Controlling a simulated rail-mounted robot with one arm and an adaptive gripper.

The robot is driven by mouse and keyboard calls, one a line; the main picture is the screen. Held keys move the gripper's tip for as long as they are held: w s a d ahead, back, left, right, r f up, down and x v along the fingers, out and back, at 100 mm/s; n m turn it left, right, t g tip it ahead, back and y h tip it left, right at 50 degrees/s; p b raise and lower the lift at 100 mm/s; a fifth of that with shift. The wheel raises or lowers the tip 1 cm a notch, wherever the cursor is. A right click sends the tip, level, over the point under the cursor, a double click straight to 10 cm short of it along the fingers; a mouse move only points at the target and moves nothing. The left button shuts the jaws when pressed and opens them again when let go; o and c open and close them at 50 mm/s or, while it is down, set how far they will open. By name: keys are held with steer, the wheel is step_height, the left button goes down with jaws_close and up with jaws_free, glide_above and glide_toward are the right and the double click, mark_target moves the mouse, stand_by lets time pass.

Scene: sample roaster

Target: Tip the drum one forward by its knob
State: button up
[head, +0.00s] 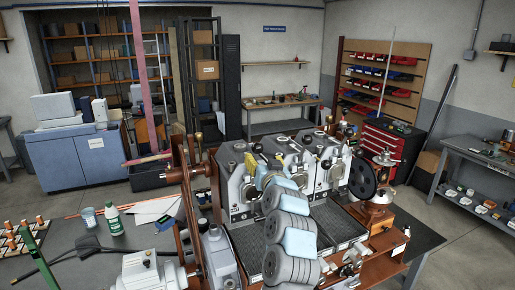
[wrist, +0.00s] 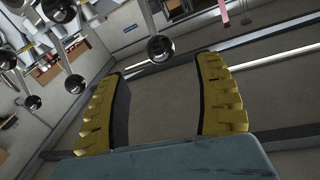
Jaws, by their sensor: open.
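The sample roaster (head: 237,208) is a bank of grey metal units side by side, behind and around my arm in the head view. My gripper (head: 257,161), with yellow fingers, is over the left part of the bank. In the wrist view my gripper (wrist: 162,70) is open, with nothing between its fingers. A shiny dark round knob (wrist: 160,48) on a metal rod appears beyond the gap between the fingertips, apart from them. Several similar balls show at the upper left of the wrist view. I cannot tell which belongs to drum one; my arm hides part of the bank.
A brown wheel-and-post frame (head: 187,200) rises left of the roaster. A machine with a black wheel (head: 363,179) stands at its right. A green-labelled white bottle (head: 113,219) and a cup (head: 89,217) stand on the grey bench at left. A red tool cabinet (head: 385,150) is behind.

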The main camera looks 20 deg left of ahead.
mark_target(257, 151)
steer(key=shift+w+a+r, duration=0.15)
steer(key=shift+w+a, duration=0.25)
steer(key=shift+w, duration=0.2)
steer(key=shift+w+a, duration=0.25)
steer(key=shift+w, duration=0.25)
steer(key=shift+p+x, duration=0.3)
steer(key=shift+x, duration=0.5)
steer(key=shift+w+a, duration=0.3)
steer(key=shift+w, duration=0.25)
steer(key=shift+w+a, duration=0.45)
steer(key=shift+a, duration=0.1)
steer(key=shift+w+a, duration=0.2)
steer(key=shift+w, duration=0.55)
